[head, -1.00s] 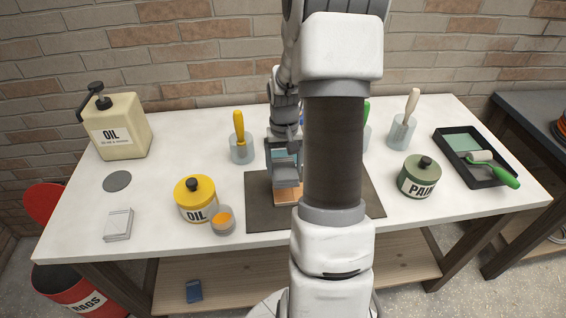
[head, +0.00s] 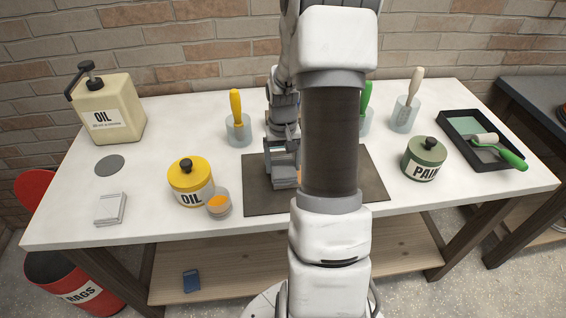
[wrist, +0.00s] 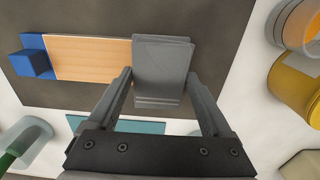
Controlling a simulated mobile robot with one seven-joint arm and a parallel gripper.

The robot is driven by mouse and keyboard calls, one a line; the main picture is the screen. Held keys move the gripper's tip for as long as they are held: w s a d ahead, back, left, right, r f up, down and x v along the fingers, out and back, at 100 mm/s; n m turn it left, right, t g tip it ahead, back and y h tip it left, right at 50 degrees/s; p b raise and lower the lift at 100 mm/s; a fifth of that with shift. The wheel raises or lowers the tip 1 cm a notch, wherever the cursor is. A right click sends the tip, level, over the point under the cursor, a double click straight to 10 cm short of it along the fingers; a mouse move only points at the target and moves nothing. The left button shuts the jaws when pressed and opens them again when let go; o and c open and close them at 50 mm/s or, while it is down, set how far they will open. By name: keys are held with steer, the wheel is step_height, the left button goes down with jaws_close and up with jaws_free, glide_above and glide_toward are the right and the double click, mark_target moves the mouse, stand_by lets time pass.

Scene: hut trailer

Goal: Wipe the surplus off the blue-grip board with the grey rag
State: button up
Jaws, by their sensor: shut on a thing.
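My gripper (head: 283,165) is low over the dark mat, partly hidden by my arm in the head view. In the wrist view its fingers (wrist: 160,90) are shut on the grey rag (wrist: 162,62), a folded pad. The rag lies over the right end of the board in that view. The board's light wooden face (wrist: 95,58) shows to the left, and its blue grip (wrist: 32,57) is at the far left end. I cannot make out surplus on the bare wood.
The dark mat (head: 262,202) lies under the board. A yellow oil tin (head: 191,180) and a small cup of orange stuff (head: 218,203) stand left of it. A green paint tin (head: 424,158) stands right. Folded cloths (head: 110,208) lie at the left front.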

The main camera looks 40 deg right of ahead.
steer(key=shift+f, duration=0.25)
steer(key=shift+f+b, duration=0.35)
steer(key=shift+b, duration=0.1)
steer(key=shift+w, duration=0.1)
